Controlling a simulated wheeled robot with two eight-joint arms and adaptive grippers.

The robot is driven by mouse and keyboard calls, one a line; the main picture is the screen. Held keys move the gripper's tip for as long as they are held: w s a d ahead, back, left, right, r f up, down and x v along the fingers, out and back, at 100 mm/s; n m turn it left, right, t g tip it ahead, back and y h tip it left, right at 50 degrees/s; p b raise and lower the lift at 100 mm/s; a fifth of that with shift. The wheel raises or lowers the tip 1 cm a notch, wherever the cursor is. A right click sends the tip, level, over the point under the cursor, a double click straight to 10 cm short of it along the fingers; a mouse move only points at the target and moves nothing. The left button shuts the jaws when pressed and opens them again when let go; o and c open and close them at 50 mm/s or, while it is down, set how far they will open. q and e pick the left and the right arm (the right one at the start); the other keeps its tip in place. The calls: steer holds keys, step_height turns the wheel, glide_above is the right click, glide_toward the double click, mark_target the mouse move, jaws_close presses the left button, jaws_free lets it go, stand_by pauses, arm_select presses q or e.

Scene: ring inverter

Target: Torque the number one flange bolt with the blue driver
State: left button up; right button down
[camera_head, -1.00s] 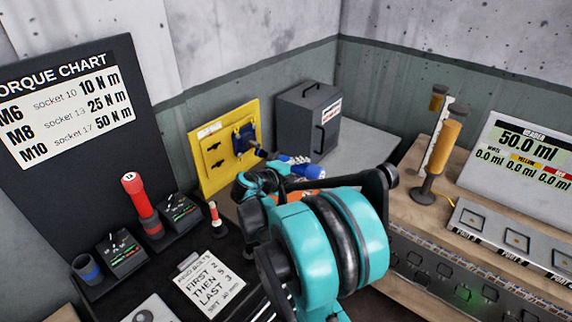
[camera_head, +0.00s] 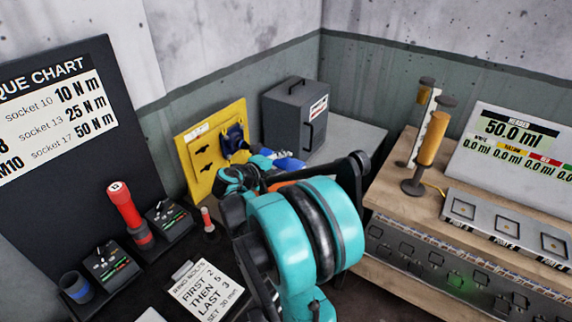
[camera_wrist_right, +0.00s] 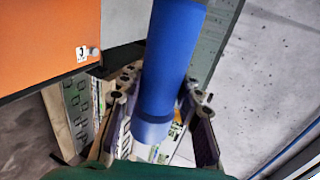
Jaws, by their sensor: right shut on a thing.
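My right gripper (camera_wrist_right: 158,108) is shut on the blue driver (camera_wrist_right: 168,65), a thick blue cylinder held between its fingers. In the head view the blue driver (camera_head: 288,164) shows just past my teal right arm, in front of the yellow board; the fingers are mostly hidden there. An orange surface (camera_wrist_right: 45,35) fills the upper left of the wrist view. On it are a small white tag (camera_wrist_right: 82,54) and a bolt-like knob (camera_wrist_right: 95,52), apart from the driver; I cannot read the tag surely. In the head view only a sliver of orange shows behind my arm. My left gripper is not in view.
The yellow board (camera_head: 196,180), grey box (camera_head: 290,110) and torque chart (camera_head: 62,100) stand behind. At right is a wooden bench (camera_head: 395,192) with a display (camera_head: 515,150).

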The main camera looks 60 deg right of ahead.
mark_target(264, 153)
steer(key=shift+w, duration=2.5)
steer(key=shift+r, duration=0.1)
steer(key=shift+w, duration=1.25)
stand_by(0.6)
steer(key=shift+s, duration=0.15)
stand_by(0.6)
steer(key=shift+s, duration=2.4)
steer(key=shift+w+a, duration=0.1)
